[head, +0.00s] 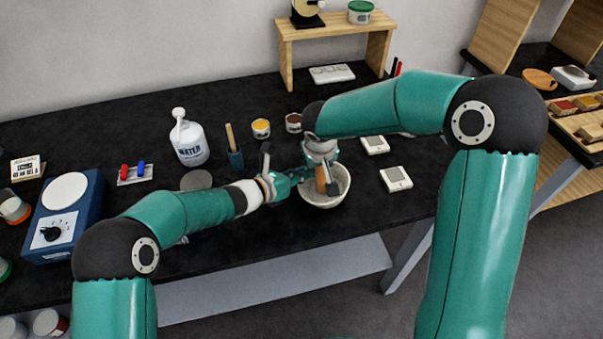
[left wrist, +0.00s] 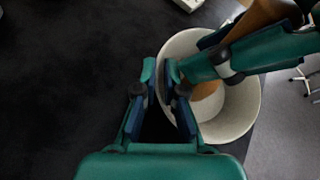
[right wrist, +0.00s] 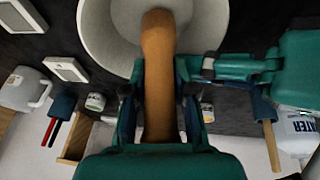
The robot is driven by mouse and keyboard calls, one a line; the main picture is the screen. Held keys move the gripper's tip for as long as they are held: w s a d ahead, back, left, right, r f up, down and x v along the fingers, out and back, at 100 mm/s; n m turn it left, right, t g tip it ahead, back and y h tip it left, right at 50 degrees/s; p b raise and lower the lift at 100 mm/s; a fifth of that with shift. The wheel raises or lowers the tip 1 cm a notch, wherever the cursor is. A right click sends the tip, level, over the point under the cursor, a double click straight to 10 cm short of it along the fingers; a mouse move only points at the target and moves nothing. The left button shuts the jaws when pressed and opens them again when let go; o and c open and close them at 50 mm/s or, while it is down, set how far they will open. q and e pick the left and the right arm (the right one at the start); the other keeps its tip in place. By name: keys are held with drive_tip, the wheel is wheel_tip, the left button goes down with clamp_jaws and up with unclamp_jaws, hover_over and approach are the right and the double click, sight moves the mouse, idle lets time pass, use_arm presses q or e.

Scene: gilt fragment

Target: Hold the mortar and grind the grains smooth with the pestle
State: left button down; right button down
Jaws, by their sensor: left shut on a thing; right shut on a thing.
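The pale mortar (head: 342,183) stands near the table's front edge. It also shows in the left wrist view (left wrist: 225,125) and right wrist view (right wrist: 100,35). My left gripper (left wrist: 160,88) is shut on the mortar's wall at its left side, with the rim between its fingers. The brown pestle (right wrist: 158,65) is gripped by my right gripper (right wrist: 158,95), which is above the mortar. The pestle's lower end is inside the bowl. The pestle also shows in the head view (head: 321,179). A tan patch shows in the bowl in the left wrist view; I cannot tell whether it is grains.
Small white devices (head: 396,179) lie to the right. A blue appliance (head: 62,215) is far left. The front table edge is close.

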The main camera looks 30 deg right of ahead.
use_arm(q)
drive_tip(key=shift+s+f, duration=0.15)
drive_tip(key=shift+f, duration=0.25)
use_arm(e)
drive_tip(key=shift+f, duration=0.1)
drive_tip(key=shift+d, duration=1)
use_arm(q)
drive_tip(key=shift+a, duration=0.1)
use_arm(e)
drive_tip(key=shift+w+a+r, duration=0.15)
drive_tip(key=shift+a+r, duration=0.15)
drive_tip(key=shift+r, duration=0.35)
drive_tip(key=shift+w+a+r, duration=0.1)
drive_tip(key=shift+a+r, duration=0.15)
drive_tip(key=shift+r, duration=0.4)
use_arm(q)
drive_tip(key=c, duration=1.3)
unclamp_jaws()
use_arm(e)
drive_tip(key=shift+w, duration=0.1)
use_arm(q)
drive_tip(key=shift+o, duration=0.5)
drive_tip(key=shift+r, duration=0.15)
drive_tip(key=shift+w, duration=0.2)
